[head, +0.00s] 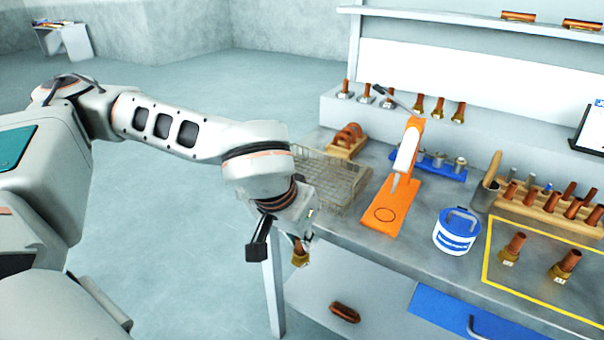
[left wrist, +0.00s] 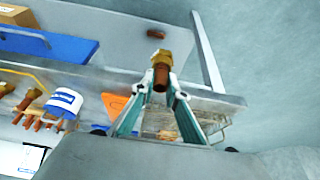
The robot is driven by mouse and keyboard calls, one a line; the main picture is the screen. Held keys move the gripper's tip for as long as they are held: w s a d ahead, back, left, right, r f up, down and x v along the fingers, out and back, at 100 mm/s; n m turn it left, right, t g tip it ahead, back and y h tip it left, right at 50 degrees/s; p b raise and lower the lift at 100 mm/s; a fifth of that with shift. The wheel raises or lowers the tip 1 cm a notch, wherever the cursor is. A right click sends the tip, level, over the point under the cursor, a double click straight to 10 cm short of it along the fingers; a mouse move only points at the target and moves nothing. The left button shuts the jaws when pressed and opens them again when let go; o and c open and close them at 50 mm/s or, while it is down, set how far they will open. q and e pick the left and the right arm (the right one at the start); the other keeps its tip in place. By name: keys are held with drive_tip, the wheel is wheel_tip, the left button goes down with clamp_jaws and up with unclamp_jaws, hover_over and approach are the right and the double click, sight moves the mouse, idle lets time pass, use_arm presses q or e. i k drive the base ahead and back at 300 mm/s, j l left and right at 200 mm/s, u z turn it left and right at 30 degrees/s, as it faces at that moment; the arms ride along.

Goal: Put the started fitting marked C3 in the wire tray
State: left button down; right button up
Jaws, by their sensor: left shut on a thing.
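My left gripper (head: 287,236) is shut on a fitting (head: 300,256), a brass nut with a copper tube. It hangs in front of the bench's front edge, below and left of the wire tray. In the left wrist view the fitting (left wrist: 161,68) sits between the fingertips (left wrist: 161,92); a small pale label shows on it in the head view, but I cannot read it. The wire tray (head: 338,190) is a mesh basket at the bench's left end, partly hidden behind my arm. Two similar labelled fittings (head: 513,248) (head: 565,265) stand inside a yellow outline. My right gripper is not in view.
An orange press (head: 383,216) stands right of the tray, with a blue-and-white tub (head: 456,232) beyond it. A wooden rack (head: 545,212) holds several copper parts. A copper-coloured piece (head: 345,313) lies on the lower shelf. The floor left of the bench is clear.

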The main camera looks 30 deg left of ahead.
sight(315, 179)
drive_tip(key=i+j, duration=0.1)
drive_tip(key=j, duration=0.45)
drive_tip(key=i+j, duration=0.1)
drive_tip(key=j, duration=0.45)
drive_tip(key=i+j, duration=0.1)
drive_tip(key=j, duration=0.45)
